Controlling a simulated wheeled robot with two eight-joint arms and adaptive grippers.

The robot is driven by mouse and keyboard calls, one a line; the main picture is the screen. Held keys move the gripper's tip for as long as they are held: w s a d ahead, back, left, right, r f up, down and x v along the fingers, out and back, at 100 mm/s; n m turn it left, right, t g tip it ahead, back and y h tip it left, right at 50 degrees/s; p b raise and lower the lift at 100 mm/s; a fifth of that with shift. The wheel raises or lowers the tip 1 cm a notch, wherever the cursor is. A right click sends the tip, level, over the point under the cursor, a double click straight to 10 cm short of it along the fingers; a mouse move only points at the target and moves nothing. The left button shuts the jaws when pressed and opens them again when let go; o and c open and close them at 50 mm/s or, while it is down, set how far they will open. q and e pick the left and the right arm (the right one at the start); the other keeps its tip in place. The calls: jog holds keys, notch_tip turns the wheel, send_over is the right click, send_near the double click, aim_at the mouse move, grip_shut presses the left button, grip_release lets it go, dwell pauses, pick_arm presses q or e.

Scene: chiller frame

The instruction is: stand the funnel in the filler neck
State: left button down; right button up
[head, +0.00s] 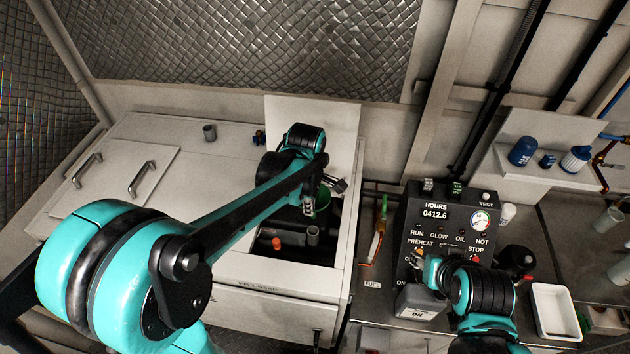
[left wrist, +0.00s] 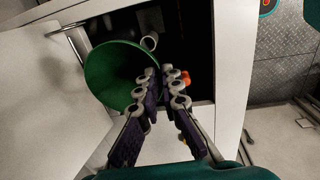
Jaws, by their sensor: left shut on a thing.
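The green funnel (left wrist: 112,76) fills the left part of the left wrist view, its wide mouth towards the camera. My left gripper (left wrist: 165,82) is shut on it at its right side. In the head view the funnel (head: 323,197) is partly hidden behind my left gripper (head: 312,200), above the open bay of the white cabinet. A grey open tube, which looks like the filler neck (head: 313,236), stands in the bay. Its pale ring (left wrist: 149,41) shows just beyond the funnel in the wrist view. The funnel's spout is hidden. My right gripper (head: 428,265) is small, and its jaws are unclear.
An orange cap (head: 277,243) stands left of the neck. The bay has a white front wall (head: 270,305) and a raised lid behind. The control box (head: 440,225) and a grey oil container (head: 421,304) are to the right. The cabinet top (head: 215,160) is mostly clear.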

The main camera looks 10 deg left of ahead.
pick_arm(q)
jog(key=shift+r, duration=0.15)
notch_tip(320, 180, down, 6)
jog(key=b, duration=0.5)
jog(key=shift+s, duration=0.2)
pick_arm(e)
jog(key=shift+s+f, duration=0.2)
jog(key=shift+f, duration=2.45)
pick_arm(q)
jog(key=shift+f+b, duration=0.3)
jog(key=shift+b, duration=0.2)
pick_arm(e)
jog(key=shift+f, duration=0.2)
pick_arm(q)
notch_tip(320, 180, down, 7)
jog(key=b, duration=0.5)
jog(key=shift+r, duration=0.15)
pick_arm(e)
jog(key=shift+f, duration=2.75)
